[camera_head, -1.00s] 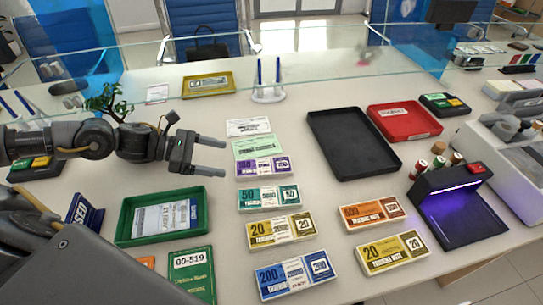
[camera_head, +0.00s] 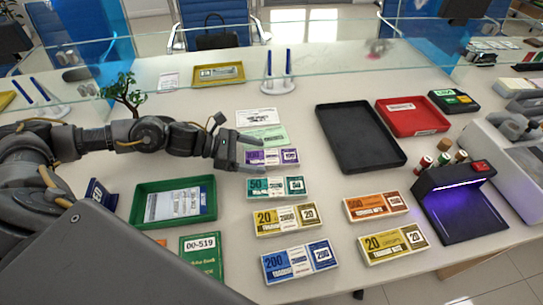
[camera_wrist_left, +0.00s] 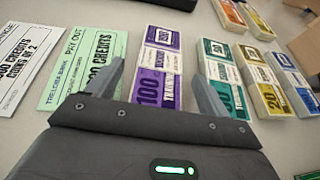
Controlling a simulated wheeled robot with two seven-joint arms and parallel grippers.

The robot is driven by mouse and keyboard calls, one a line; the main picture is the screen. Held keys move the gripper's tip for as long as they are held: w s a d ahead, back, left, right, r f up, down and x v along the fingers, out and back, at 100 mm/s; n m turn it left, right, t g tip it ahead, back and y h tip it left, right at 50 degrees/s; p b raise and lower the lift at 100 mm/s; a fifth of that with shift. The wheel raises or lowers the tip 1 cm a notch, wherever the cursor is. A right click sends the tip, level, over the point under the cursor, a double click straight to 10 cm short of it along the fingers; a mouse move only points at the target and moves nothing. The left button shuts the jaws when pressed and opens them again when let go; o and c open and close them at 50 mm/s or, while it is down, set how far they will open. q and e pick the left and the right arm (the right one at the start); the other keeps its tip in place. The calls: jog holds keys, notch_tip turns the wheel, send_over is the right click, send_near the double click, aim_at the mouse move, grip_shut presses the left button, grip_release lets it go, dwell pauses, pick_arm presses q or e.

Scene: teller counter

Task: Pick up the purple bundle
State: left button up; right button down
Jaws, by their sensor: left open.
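The purple bundle (camera_head: 272,157) lies on the counter in a column of note bundles, below the green slip and above the teal bundle (camera_head: 277,187). My left gripper (camera_head: 252,154) is open at the bundle's left end, and its fingers partly cover that end in the head view. In the left wrist view the purple bundle (camera_wrist_left: 158,68) lies between my two open fingers, running away from the gripper. The green slip (camera_wrist_left: 84,66) is on its left and the teal bundle (camera_wrist_left: 222,72) on its right. I cannot tell whether the fingers touch anything. My right gripper is not in view.
Yellow (camera_head: 286,219), blue (camera_head: 299,262) and orange (camera_head: 375,206) bundles lie nearby. A green tray (camera_head: 140,205) is at the left, a black tray (camera_head: 361,168) and a red tray (camera_head: 413,127) at the right. A glass screen crosses the back of the counter.

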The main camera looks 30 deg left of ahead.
aim_at(271, 159)
pick_arm(q)
jog(key=shift+x, duration=1.15)
jog(key=c, duration=1.1)
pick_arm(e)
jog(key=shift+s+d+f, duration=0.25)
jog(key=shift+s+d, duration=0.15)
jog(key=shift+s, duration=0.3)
